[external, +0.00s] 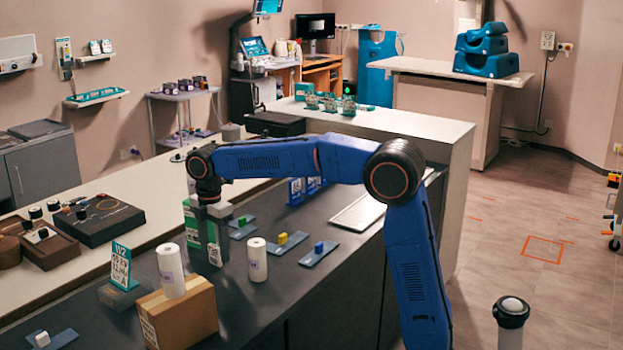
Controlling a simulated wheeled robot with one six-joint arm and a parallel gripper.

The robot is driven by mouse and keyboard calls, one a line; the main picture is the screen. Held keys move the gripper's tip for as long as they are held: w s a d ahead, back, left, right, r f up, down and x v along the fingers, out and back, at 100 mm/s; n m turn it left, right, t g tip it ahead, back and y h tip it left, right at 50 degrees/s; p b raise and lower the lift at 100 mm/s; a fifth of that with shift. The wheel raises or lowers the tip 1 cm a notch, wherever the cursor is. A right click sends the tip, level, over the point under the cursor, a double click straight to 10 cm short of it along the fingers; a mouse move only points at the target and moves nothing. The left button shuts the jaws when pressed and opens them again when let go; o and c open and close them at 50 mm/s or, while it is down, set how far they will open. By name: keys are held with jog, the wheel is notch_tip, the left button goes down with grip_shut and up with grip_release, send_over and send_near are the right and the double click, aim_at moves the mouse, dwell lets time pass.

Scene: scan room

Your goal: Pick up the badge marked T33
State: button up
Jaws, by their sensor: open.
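Several small blue upright cards stand near the middle of the dark counter (345,200). The nearest blue card (295,191) has white markings too small to read. I cannot tell which thing, if any, is the badge marked T33. My gripper (214,255) points down over the counter, left of these cards and apart from them. It is open, with nothing seen between its fingers. A green box (192,222) is partly hidden by my gripper.
White cylinders (257,260) stand near my gripper, one on a cardboard box (178,315). Blue holders carry a yellow block (282,239), a blue block (319,247) and a green block (242,220). A teal sign (121,266) stands left. A pale flat tray (357,213) lies right.

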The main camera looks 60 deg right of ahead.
jog(key=shift+f, duration=0.25)
jog(key=c, duration=1.1)
